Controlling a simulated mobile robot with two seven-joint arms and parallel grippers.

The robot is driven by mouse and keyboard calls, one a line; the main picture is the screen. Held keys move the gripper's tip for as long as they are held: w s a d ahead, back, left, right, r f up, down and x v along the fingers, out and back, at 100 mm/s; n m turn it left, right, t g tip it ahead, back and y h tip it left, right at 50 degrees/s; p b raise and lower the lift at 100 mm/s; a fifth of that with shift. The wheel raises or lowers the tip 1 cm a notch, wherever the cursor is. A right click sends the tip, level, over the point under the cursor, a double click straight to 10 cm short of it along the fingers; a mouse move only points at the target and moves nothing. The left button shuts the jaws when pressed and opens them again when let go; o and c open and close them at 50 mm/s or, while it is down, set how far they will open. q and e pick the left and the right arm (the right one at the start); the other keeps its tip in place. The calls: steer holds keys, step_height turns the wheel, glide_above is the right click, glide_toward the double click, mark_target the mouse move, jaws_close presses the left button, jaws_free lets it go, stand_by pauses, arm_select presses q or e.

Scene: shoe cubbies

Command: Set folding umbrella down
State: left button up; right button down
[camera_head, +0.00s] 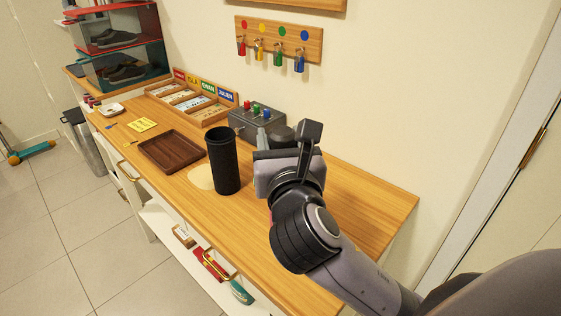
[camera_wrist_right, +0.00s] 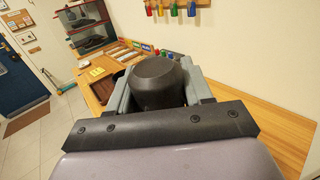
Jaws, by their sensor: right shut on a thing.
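My right gripper (camera_head: 264,148) is above the wooden counter, right of centre in the head view. It is shut on a dark grey rounded thing, which I take to be the folding umbrella (camera_head: 283,136). In the wrist view the umbrella (camera_wrist_right: 158,82) fills the space between the two grey fingers. Its lower part is hidden by the gripper, so I cannot tell whether it touches the counter. A tall black cylinder (camera_head: 223,162) stands upright just left of the gripper, apart from it, by a round cream mat (camera_head: 201,178). My left gripper is not in view.
A dark brown wooden tray (camera_head: 172,151) lies left of the cylinder. A grey box (camera_head: 243,122) with coloured pieces and a labelled sorter (camera_head: 190,98) stand along the wall. Keys hang on a wall rack (camera_head: 279,41). The counter's right end (camera_head: 385,205) is clear.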

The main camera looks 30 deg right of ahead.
step_height(320, 180, down, 3)
steer(key=shift+f+b, duration=0.1)
steer(key=shift+b, duration=0.35)
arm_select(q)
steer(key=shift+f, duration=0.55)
arm_select(e)
steer(key=shift+f, duration=0.15)
steer(key=shift+f, duration=0.15)
steer(key=shift+c, duration=2.3)
jaws_free()
